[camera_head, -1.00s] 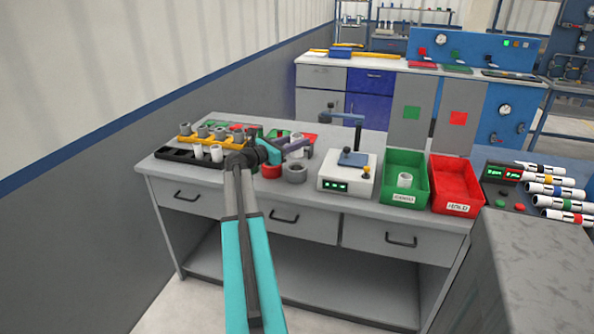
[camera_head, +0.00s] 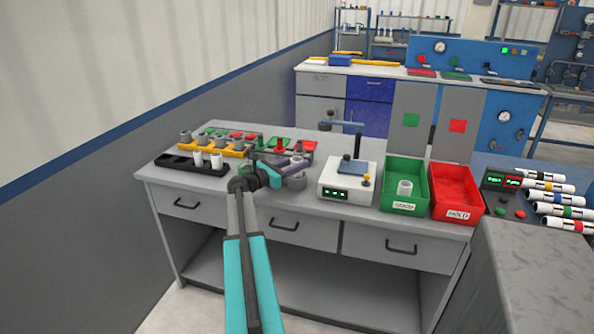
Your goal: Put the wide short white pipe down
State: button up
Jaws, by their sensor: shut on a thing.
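My gripper (camera_head: 293,168) is low over the bench, just left of the white scale-like device. It is shut on the wide short white pipe (camera_head: 296,160), of which only a small pale part shows between the fingers. My wrist and fingers hide the rest, and I cannot tell whether it touches anything below. A grey ring (camera_head: 296,182) lies on the bench just below the gripper in the picture, partly covered by it. Another white pipe (camera_head: 405,188) stands in the green bin (camera_head: 403,207).
A black rack (camera_head: 178,162) with two white pipes and a yellow rack (camera_head: 213,149) with several grey fittings are at the left. The white device (camera_head: 347,182) with a blue top and post stands close right. A red bin (camera_head: 456,194) is farther right.

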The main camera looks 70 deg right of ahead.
jog(key=shift+f+p, duration=0.35)
jog(key=shift+f, duration=0.95)
jog(key=shift+f, duration=0.15)
jog(key=o, duration=1.1)
jog(key=shift+f, duration=0.1)
jog(key=shift+a+b, duration=0.1)
jog(key=shift+b, duration=0.3)
jog(key=b+v, duration=0.1)
jog(key=v, duration=1.2)
jog(key=shift+a, duration=0.35)
